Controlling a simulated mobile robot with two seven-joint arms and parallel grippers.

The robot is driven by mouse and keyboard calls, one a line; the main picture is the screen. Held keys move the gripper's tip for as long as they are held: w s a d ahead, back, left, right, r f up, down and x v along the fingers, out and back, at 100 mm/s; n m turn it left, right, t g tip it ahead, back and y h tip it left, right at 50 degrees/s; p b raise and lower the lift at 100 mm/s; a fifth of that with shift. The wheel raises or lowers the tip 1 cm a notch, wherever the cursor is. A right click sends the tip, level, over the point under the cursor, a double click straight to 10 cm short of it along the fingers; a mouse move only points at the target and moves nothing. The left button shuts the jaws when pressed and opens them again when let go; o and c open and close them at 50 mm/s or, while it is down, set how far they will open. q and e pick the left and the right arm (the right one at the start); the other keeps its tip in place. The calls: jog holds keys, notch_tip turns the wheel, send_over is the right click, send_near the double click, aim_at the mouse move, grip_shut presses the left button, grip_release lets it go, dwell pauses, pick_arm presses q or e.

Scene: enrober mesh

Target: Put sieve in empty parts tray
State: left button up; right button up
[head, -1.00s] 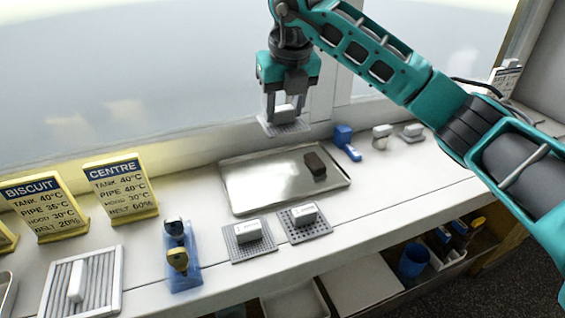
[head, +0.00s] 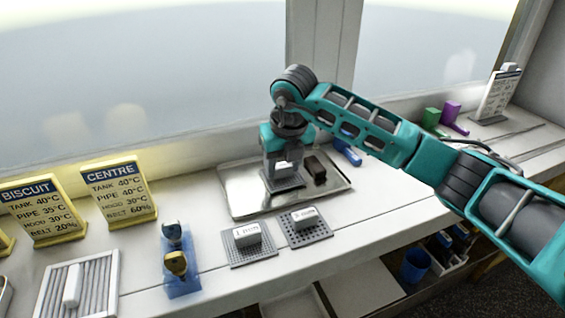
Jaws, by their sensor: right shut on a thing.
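My right gripper (head: 282,164) is shut on the white handle of a sieve, a grey perforated plate (head: 284,183). The sieve is over the left-middle part of the metal parts tray (head: 240,198); I cannot tell whether it touches the tray floor. Two other sieves with labelled white handles lie on the counter in front of the tray, a left one (head: 262,252) and a right one (head: 318,233). My left gripper is not in view.
Yellow signs, CENTRE (head: 118,190) and BISCUIT (head: 42,211), stand at the left. A blue holder (head: 182,283) with two knobbed items and a ribbed grid (head: 98,285) are in front. A blue tool (head: 349,150) lies behind the tray, partly hidden by my arm.

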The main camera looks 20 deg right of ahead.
aim_at(287, 184)
jog(key=shift+f, duration=0.2)
jog(key=o, duration=1.1)
jog(key=shift+r, duration=0.1)
jog(key=shift+r, duration=0.25)
pick_arm(q)
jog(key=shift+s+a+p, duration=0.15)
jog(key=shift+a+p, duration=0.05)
jog(key=shift+p, duration=0.25)
pick_arm(e)
jog(key=v, duration=1.2)
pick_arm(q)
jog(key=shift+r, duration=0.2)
pick_arm(e)
jog(key=shift+f, duration=0.15)
